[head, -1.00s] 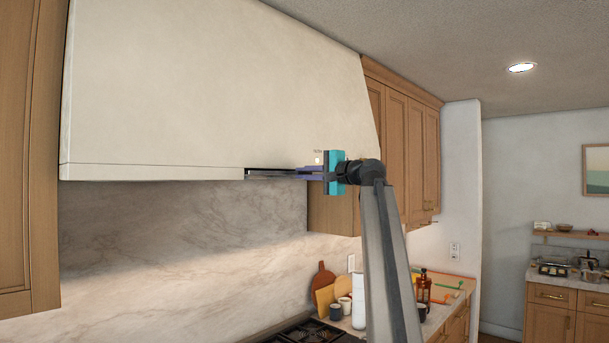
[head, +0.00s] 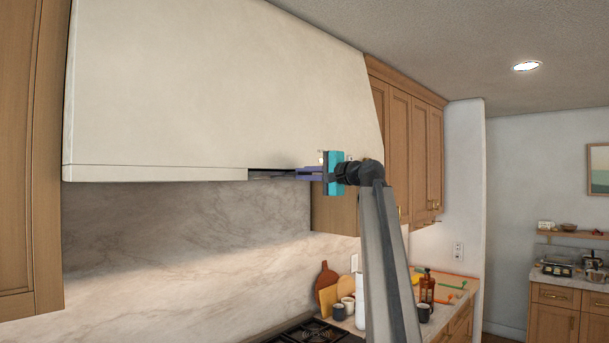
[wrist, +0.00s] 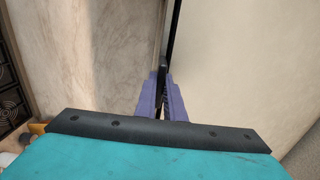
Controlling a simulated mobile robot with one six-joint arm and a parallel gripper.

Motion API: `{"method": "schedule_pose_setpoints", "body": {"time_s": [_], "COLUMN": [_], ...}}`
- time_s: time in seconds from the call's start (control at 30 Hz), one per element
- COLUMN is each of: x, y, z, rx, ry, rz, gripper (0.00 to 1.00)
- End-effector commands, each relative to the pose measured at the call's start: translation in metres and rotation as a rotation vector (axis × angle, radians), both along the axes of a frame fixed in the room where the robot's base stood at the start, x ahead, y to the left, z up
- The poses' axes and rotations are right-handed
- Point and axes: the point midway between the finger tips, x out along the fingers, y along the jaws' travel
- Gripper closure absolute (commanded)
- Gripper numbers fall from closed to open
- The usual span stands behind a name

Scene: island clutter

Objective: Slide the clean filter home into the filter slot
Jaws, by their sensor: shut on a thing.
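The filter slot (head: 262,169) is a dark, narrow opening along the lower front edge of the cream range hood, at its right part. My gripper (head: 300,174) is level with it at the right, its purple fingers pointing left along the hood. It is shut on the filter (head: 270,176), which shows edge-on as a thin grey strip at the opening. In the wrist view the fingers (wrist: 163,98) close around a dark narrow piece of the filter (wrist: 162,72), in line with the dark slot line (wrist: 173,32). How deep the filter sits is hidden.
The cream hood (head: 200,100) fills the upper left, with wooden cabinets (head: 410,150) close behind my arm at the right. Below are the cooktop (head: 310,332), cutting boards (head: 327,280), mugs and a bottle (head: 427,287) on the counter. The air beneath the hood is clear.

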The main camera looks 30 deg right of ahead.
Motion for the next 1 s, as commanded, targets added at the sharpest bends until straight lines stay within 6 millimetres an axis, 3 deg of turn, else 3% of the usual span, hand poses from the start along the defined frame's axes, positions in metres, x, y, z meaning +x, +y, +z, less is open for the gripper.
{"method": "schedule_pose_setpoints", "body": {"time_s": [0.17,0.2,0.3,0.73,1.0], "x": [0.0,0.0,0.0,-0.003,-0.026], "y": [0.0,0.0,0.0,0.0,-0.005], "z": [0.001,0.001,0.001,-0.001,-0.003], "rx": [0.0,0.0,0.0,0.0,-0.001], "ry": [-0.002,-0.002,-0.002,0.0,-0.001], "rz": [0.0,0.0,0.0,0.0,0.001], "gripper": [1.0,0.86,0.69,0.69,0.69]}}
